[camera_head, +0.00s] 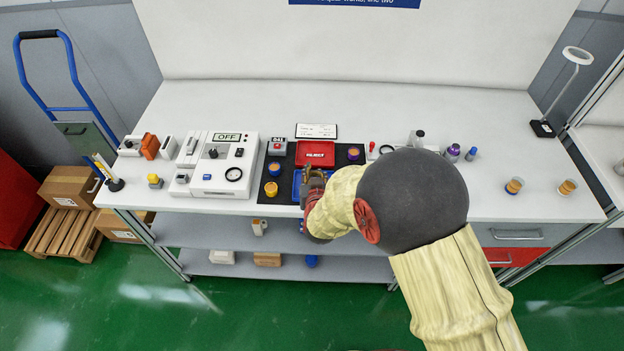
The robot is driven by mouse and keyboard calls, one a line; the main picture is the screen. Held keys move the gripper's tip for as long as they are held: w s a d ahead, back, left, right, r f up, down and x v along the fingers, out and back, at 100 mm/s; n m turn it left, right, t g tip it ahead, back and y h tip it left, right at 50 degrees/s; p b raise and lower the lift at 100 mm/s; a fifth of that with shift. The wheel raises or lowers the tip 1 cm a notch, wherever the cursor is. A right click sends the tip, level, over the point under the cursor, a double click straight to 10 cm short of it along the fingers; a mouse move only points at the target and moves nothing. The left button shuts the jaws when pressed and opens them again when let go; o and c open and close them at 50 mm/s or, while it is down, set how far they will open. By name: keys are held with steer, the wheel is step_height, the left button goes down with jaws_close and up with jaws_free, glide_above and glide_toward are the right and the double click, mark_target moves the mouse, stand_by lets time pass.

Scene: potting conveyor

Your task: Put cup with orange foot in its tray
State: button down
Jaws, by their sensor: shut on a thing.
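My gripper (314,180) is at the dark mat, just over the blue tray (297,186). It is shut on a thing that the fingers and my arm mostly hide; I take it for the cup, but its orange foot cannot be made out. I cannot tell whether it touches the tray. A red tray (315,158) lies just behind the blue one. A yellow-orange cup (271,189) and a blue cup with an orange top (274,168) stand left of the trays. Another such cup (353,154) stands at the right of the red tray.
A white control box (222,165) reading OFF stands left of the mat (286,205). A red-topped grey box (277,146) and a white card (316,131) are behind. The bench's back strip is clear.

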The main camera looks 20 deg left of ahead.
steer(key=shift+w+a+f, duration=0.1)
steer(key=shift+a+f, duration=0.15)
steer(key=shift+f, duration=0.2)
steer(key=shift+f+b, duration=0.55)
steer(key=shift+f, duration=0.75)
steer(key=shift+f, duration=0.2)
steer(key=c, duration=1.4)
jaws_free()
steer(key=shift+r, duration=0.2)
steer(key=shift+s+d+r, duration=0.1)
steer(key=shift+s+r, duration=0.05)
steer(key=shift+s, duration=0.1)
steer(key=p+v, duration=0.2)
steer(key=v, duration=0.9)
steer(key=shift+s+d, duration=0.1)
steer(key=shift+s, duration=0.1)
